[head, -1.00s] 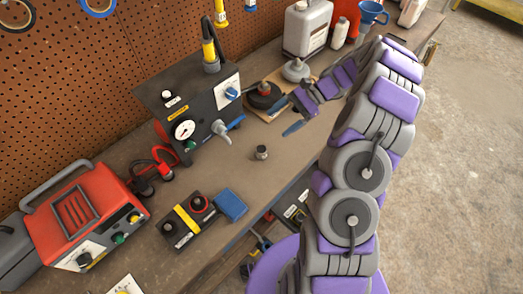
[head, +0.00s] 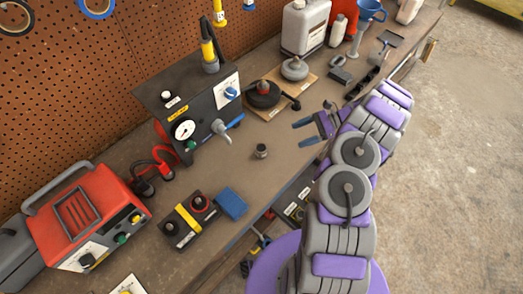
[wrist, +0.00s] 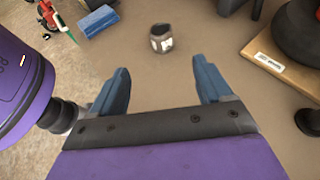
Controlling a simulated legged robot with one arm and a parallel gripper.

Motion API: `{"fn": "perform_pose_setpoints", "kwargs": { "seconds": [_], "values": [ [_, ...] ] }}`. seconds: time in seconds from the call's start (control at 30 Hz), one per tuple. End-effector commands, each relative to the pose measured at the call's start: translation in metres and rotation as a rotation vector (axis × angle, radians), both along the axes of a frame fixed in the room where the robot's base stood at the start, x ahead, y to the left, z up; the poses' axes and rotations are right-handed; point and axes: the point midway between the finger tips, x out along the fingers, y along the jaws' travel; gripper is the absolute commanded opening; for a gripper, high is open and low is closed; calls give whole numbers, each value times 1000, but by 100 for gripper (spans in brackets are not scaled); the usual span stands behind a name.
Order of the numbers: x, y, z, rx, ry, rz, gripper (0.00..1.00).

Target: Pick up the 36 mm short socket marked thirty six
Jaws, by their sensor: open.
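A small dark metal socket (head: 261,151) stands on the workbench (head: 290,165), with clear bench around it. In the wrist view the socket (wrist: 162,38) shows a hollow top and a pale label on its side; the marking is too small to read. My gripper (head: 299,133) is open and empty, to the right of the socket in the head view, with its blue fingers pointing toward it. In the wrist view the socket is beyond the two fingertips of my gripper (wrist: 161,75), roughly centred between them, and apart from them.
A grey gauge box (head: 190,110) with a protruding tap stands behind the socket. A blue block (head: 231,204) lies in front of it. A wooden board (head: 272,108) with dark round parts lies behind my gripper. A red machine (head: 85,215) stands at left.

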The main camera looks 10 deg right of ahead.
Motion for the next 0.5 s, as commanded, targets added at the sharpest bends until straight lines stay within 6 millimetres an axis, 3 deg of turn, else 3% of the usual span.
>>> {"fn": "perform_pose_setpoints", "kwargs": {
  "seconds": [0.3, 0.5],
  "values": [
    [1, 59, -25, 3, 1, 4, 78],
    [2, 84, -35, 4, 1, 4, 78]
  ]
}}
